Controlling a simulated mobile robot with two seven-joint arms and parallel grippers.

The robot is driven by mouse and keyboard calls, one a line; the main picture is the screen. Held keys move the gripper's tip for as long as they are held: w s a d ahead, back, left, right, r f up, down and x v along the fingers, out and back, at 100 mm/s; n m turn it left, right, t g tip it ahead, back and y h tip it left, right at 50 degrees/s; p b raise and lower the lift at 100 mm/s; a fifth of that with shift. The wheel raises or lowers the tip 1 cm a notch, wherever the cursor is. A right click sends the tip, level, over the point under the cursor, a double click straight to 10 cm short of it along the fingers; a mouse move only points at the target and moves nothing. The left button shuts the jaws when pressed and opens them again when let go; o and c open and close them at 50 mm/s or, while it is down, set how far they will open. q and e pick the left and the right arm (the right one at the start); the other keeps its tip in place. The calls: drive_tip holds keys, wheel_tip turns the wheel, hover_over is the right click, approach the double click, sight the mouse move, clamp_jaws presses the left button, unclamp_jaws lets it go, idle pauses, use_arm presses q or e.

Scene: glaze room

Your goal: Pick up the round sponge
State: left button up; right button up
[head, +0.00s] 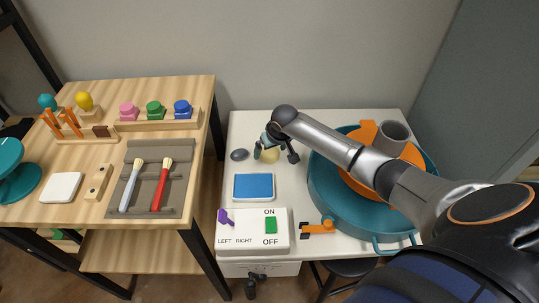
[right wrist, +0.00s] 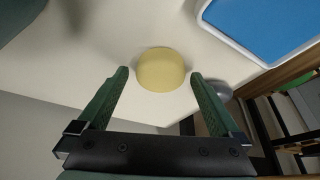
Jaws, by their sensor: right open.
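The round sponge (head: 270,156) is pale yellow and sits on the white worktop (head: 316,142) near its back edge. In the right wrist view the sponge (right wrist: 162,68) shows between and just beyond the two green fingertips. My right gripper (head: 274,153) is open over the sponge, with a finger on either side of it; the right wrist view shows a gap at each fingertip (right wrist: 159,77). Nothing is held. The gripper partly hides the sponge in the head view. My left gripper is not in view.
A grey oval item (head: 239,155) lies just left of the sponge. A blue pad in a white tray (head: 253,186) and a switch box (head: 252,238) are in front. A teal basin (head: 325,195) with an orange wheel fills the right side. A wooden table (head: 195,100) stands left.

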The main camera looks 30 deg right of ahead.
drive_tip(key=shift+w+f, duration=0.1)
drive_tip(key=shift+c, duration=0.6)
drive_tip(key=c, duration=1.1)
drive_tip(key=shift+r, duration=0.7)
drive_tip(key=s+a+r+p, duration=0.1)
drive_tip(key=s+r, duration=0.3)
drive_tip(key=s+a+r+p, duration=0.1)
drive_tip(key=s+r, duration=0.2)
drive_tip(key=s, duration=0.2)
drive_tip(key=s+a+r+p, duration=0.1)
drive_tip(key=s+r, duration=0.3)
drive_tip(key=shift+s+a+r, duration=0.1)
drive_tip(key=shift+s+r, duration=0.2)
drive_tip(key=shift+s, duration=0.05)
